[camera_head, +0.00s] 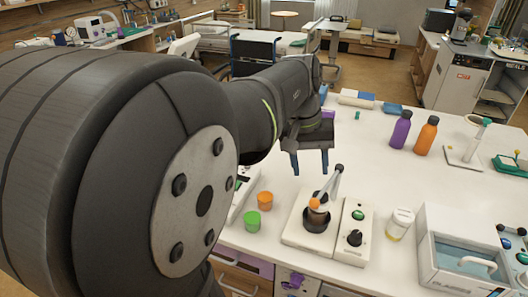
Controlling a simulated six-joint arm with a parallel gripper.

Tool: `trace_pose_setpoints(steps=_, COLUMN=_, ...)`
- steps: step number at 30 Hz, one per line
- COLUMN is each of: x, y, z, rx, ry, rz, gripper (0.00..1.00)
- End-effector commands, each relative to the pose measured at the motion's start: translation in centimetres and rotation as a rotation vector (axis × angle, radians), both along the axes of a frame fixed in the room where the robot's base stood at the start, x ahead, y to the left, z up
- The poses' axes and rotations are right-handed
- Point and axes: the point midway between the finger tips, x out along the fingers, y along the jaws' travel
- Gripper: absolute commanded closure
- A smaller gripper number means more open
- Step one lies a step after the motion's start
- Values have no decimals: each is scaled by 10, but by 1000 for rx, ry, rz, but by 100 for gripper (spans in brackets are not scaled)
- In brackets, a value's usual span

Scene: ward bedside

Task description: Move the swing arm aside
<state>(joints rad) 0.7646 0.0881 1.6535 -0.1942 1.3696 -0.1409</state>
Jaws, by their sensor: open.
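A white device (291,237) stands near the front edge of the white table, with a black cup-like holder (317,222) on it. A pale swing arm (329,187) slants up to the right over the holder and ends in a black knob (339,168). An orange round part (314,203) sits at its lower end; its exact link to the arm is unclear. My gripper (311,168) points down with its two fingers apart, open and empty. In the picture it is just above and left of the knob; I cannot tell the depth gap.
A control box (352,232) with a black knob stands right of the device. Green (252,221) and orange (265,200) cups are left. A lidded jar (399,224) and a clear-fronted box (462,250) are right. Purple (400,130) and orange (426,136) bottles stand behind. The table's middle is clear.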

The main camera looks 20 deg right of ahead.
Motion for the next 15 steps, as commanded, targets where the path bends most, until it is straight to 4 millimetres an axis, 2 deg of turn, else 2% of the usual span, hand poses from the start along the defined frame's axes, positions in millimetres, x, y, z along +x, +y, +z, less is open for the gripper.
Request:
trace_pose_setpoints(steps=1, x=-2, y=-2, z=-12, rx=4, ry=4, rz=-1, gripper=52)
trace_pose_setpoints(steps=9, x=-8, y=-11, z=-69, rx=3, ry=3, rz=-2, gripper=52)
trace_pose_setpoints(steps=15, x=-11, y=-16, z=-97, rx=2, ry=2, rz=-2, gripper=52)
